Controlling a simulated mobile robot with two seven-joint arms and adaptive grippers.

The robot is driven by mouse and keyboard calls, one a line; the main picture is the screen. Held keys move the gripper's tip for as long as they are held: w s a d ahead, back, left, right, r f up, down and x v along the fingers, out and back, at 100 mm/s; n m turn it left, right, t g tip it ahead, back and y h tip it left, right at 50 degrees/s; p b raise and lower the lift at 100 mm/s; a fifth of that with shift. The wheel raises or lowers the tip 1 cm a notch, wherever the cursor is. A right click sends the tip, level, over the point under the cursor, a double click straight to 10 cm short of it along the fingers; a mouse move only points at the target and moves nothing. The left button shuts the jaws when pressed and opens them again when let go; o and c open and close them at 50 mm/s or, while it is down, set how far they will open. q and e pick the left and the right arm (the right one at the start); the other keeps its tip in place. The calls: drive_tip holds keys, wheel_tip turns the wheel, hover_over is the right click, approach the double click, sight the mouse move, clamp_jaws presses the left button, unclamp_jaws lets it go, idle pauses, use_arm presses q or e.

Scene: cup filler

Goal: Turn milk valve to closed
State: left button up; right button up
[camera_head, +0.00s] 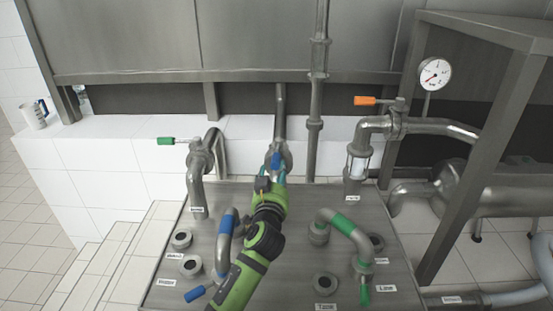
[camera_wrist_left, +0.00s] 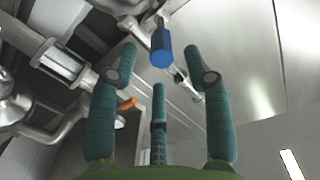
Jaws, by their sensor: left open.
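A valve with a blue handle (camera_head: 276,160) sits on the middle vertical pipe, behind the metal panel; I cannot read which valve is labelled milk. My left gripper (camera_head: 270,181) is just in front of this valve, partly hiding it. In the left wrist view, my left gripper (camera_wrist_left: 160,75) has its teal fingers spread and empty. The blue handle (camera_wrist_left: 162,48) points toward the camera between and beyond the fingertips, with no clear contact. A green-handled valve (camera_head: 167,141) is on the left pipe. An orange-handled valve (camera_head: 365,101) is on the right pipe. My right gripper is not in view.
The metal panel (camera_head: 165,292) carries ports, a blue-marked bent pipe (camera_head: 226,240) and a green-marked bent pipe (camera_head: 345,226). A pressure gauge (camera_head: 434,75) and a slanted frame post (camera_head: 480,165) stand at right. A mug (camera_head: 35,115) is on the white-tiled ledge at left.

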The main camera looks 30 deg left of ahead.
sight(275, 167)
use_arm(q)
drive_tip(key=x, duration=0.4)
drive_tip(key=shift+w+r+p, duration=0.1)
drive_tip(key=shift+r+p, duration=0.05)
drive_tip(key=shift+p, duration=0.25)
drive_tip(key=shift+w+a, duration=0.2)
drive_tip(key=shift+w, duration=0.3)
drive_tip(key=shift+a, duration=0.1)
clamp_jaws()
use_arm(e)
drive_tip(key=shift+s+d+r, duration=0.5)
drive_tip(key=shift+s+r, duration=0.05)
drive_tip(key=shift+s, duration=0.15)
